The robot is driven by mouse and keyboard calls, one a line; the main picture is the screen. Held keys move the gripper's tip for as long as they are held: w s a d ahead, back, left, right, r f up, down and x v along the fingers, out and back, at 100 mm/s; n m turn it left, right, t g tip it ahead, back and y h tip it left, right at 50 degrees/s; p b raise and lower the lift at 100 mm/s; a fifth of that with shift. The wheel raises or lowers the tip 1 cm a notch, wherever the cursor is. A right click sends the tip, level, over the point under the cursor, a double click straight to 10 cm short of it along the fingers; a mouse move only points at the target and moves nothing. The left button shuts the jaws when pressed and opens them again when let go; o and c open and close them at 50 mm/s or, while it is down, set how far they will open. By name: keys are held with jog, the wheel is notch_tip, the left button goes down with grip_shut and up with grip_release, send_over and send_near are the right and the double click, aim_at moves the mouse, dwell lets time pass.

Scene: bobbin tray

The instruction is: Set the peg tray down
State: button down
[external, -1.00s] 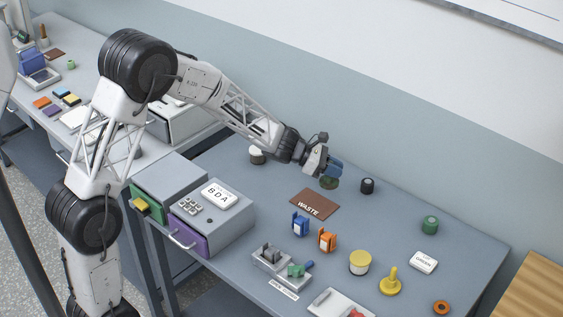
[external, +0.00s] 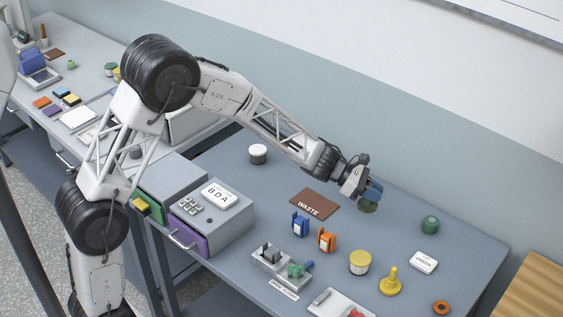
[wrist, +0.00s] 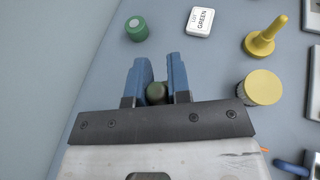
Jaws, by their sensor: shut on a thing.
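My gripper (external: 370,194) is shut on a dark green rounded object (external: 367,207), held by its blue fingers at the back of the table, right of the waste mat. In the wrist view the object (wrist: 156,93) sits between the two fingers (wrist: 161,65), and its lower side is hidden by the gripper body. I cannot tell whether it touches the table. No thing in view is clearly a peg tray. A yellow base with an upright peg (external: 390,283) stands at the front right; it also shows in the wrist view (wrist: 262,40).
A green spool (external: 430,225) and a white GREEN card (external: 424,262) stand to the right. The brown waste mat (external: 315,203), blue holder (external: 300,225), orange holder (external: 326,240) and yellow-topped jar (external: 360,263) lie left and in front. Bare table separates the gripper from the green spool.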

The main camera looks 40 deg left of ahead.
aim_at(372, 208)
jog(key=shift+f, duration=3.15)
jog(key=shift+f, duration=1.85)
jog(key=shift+f, duration=0.15)
jog(key=c, duration=1.1)
grip_release()
